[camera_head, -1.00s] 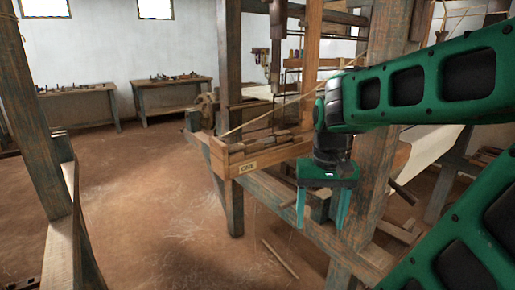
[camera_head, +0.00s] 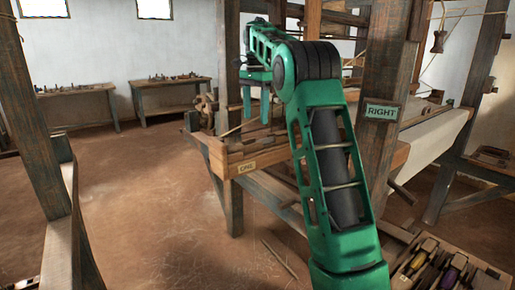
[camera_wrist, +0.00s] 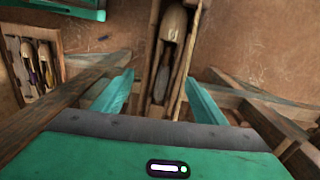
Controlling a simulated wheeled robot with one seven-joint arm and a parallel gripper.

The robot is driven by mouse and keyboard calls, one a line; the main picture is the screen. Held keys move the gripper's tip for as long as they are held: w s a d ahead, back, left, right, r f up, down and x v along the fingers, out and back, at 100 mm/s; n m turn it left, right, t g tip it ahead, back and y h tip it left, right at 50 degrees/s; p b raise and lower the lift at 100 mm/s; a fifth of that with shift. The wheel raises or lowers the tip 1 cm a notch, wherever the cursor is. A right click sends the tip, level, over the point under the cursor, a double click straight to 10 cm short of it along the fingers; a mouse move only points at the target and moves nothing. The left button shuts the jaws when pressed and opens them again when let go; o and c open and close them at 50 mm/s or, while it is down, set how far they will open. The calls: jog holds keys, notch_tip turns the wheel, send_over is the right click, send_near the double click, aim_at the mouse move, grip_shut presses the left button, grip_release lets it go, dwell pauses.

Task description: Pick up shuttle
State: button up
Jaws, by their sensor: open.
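A wooden shuttle (camera_wrist: 175,22) with a dark grey middle lies lengthwise in a narrow wooden trough (camera_wrist: 153,45) in the wrist view. My gripper (camera_wrist: 159,78) is open, with one finger on each side of the trough as seen from the wrist. The jaws look empty, and the shuttle appears to lie beyond the fingertips. I cannot make out the shuttle clearly in the head view.
An open box (camera_head: 476,266) with several shuttles, some yellow and purple, is at lower right; it also shows in the wrist view (camera_wrist: 8,45). Loom posts, one bearing a "RIGHT" sign (camera_head: 381,111), stand close to my arm. The floor at left is clear.

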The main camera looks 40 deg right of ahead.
aim_at(253, 139)
jog(key=f, duration=0.3)
jog(key=w+f, duration=0.1)
jog(key=f, duration=0.7)
jog(key=shift+w, duration=0.2)
jog(key=shift+r, duration=0.1)
jog(key=shift+c, duration=0.6)
jog(key=c, duration=1.2)
notch_tip(253, 139, up, 10)
